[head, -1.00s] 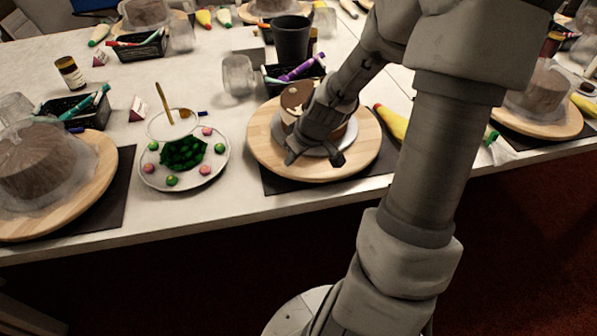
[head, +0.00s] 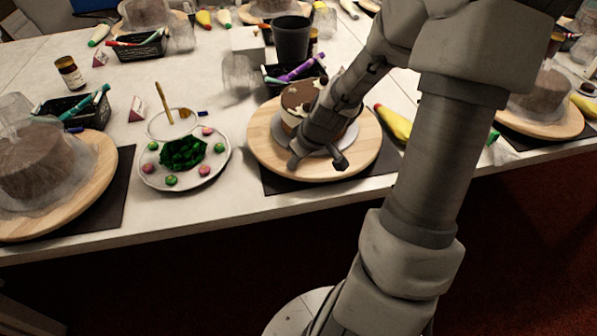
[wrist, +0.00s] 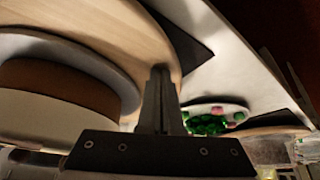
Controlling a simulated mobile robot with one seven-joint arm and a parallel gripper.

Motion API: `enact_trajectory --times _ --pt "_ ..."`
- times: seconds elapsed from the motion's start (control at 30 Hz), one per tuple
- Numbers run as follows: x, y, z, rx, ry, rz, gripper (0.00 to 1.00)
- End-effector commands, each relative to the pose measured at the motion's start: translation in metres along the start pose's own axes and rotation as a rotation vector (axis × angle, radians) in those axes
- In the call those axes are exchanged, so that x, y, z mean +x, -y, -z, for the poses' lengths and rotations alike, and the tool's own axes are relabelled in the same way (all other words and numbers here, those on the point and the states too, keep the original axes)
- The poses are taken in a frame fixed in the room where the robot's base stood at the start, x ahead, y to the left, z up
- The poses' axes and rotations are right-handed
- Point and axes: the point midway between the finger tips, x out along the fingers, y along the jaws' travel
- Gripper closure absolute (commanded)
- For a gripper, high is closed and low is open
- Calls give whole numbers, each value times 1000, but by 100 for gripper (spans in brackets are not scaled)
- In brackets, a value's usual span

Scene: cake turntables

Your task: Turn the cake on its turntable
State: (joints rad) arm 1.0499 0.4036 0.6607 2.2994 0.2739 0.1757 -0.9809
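The cake (head: 298,97), brown on top with white patches, stands on a pale plate on the round wooden turntable (head: 262,150). My arm hides its right part. My gripper (head: 295,163) is low over the near side of the turntable, in front of the cake. In the wrist view, the gripper's fingers (wrist: 160,72) appear together as one narrow shape, shut and empty. They overlap the edge of the wooden turntable (wrist: 112,28). The cake's side (wrist: 50,78) is to their left, apart from them. Whether the fingertips touch the board cannot be told.
A plate with green and pink sweets (head: 151,174) lies left of the turntable. A black tray of pens (head: 276,73) and a dark cup (head: 292,40) stand behind. A yellow piping bag (head: 393,124) lies to the right. A dark mat (head: 275,186) lies under the turntable.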

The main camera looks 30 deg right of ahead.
Motion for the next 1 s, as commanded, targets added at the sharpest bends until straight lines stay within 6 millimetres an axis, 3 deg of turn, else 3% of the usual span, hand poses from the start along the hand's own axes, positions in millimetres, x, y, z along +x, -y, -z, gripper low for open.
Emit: enact_trajectory --times 0.33,0.77,1.0 --pt "-20 -30 -36 9 2 1 100" --pt "-20 -34 -42 4 2 1 100" --pt "-30 -60 -56 10 1 0 100"
